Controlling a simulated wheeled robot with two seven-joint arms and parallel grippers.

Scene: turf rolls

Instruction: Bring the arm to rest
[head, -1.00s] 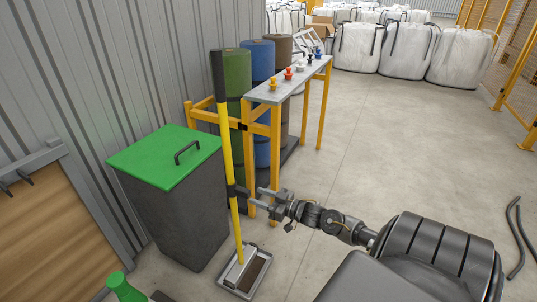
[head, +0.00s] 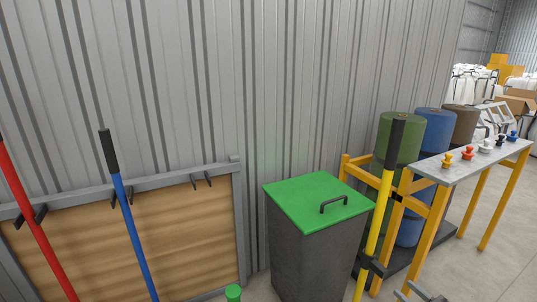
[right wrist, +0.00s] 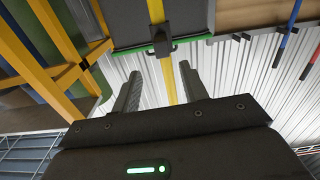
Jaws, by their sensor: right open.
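My right gripper (head: 412,291) shows only in part at the bottom edge of the head view. It is open and empty, to the right of the yellow-handled tool (head: 378,220), apart from it in the picture. This tool stands upright, slightly tilted, with a black grip on top and a black clip (head: 372,266) low on its handle; its lower end is out of view. In the right wrist view the two open fingers (right wrist: 160,85) stand either side of the yellow handle (right wrist: 167,75), which lies beyond them. My left gripper is not in view.
A dark bin with a green lid (head: 318,203) stands left of the yellow handle. A narrow bench (head: 470,163) with small coloured knobs and turf rolls (head: 400,140) stand at the right. A blue-handled tool (head: 130,225) and a red-handled one (head: 35,235) lean at the left.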

